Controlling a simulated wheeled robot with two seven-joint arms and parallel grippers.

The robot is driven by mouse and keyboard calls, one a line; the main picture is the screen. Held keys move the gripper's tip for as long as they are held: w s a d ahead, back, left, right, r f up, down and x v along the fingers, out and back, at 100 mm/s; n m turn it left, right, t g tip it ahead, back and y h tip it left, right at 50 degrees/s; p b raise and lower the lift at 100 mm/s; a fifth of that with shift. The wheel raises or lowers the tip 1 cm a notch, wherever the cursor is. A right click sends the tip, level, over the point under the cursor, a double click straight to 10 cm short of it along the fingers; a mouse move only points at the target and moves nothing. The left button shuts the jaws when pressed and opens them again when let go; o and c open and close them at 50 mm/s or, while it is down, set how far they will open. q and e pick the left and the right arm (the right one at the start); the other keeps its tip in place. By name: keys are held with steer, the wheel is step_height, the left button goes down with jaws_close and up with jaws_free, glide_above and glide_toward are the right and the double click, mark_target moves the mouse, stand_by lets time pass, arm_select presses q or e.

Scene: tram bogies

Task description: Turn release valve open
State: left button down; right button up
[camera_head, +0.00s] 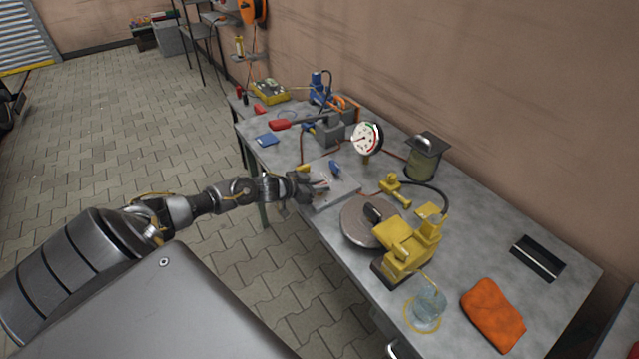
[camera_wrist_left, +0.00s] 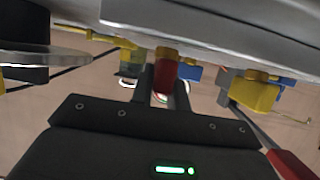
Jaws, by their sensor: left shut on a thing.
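My left gripper (camera_head: 318,188) is at a grey metal plate (camera_head: 343,190) on the workbench. In the left wrist view the gripper (camera_wrist_left: 164,95) is shut on a small red valve handle (camera_wrist_left: 164,72), with one dark finger on each side. A yellow part (camera_wrist_left: 131,66) and a blue part (camera_wrist_left: 194,73) sit close beside the red handle. In the head view a blue knob (camera_head: 335,167) and a yellow knob (camera_head: 303,168) stand on the plate; the gripper mostly hides the red handle there. My right gripper is not in view.
A white dial gauge (camera_head: 367,137) stands behind the plate. A round metal disc (camera_head: 358,222) and a yellow brake unit (camera_head: 408,245) are to its right. A glass jar (camera_head: 429,303) and an orange cloth (camera_head: 492,314) lie nearer. The bench's right part is partly clear.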

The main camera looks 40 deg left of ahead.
arm_select(q)
steer(key=shift+n+y, duration=0.4)
steer(key=c, duration=1.4)
jaws_free()
steer(key=shift+o, duration=0.2)
steer(key=shift+s, duration=0.1)
steer(key=shift+s+a+r, duration=0.1)
steer(key=shift+s+a, duration=0.05)
steer(key=shift+s, duration=0.2)
steer(key=v, duration=1)
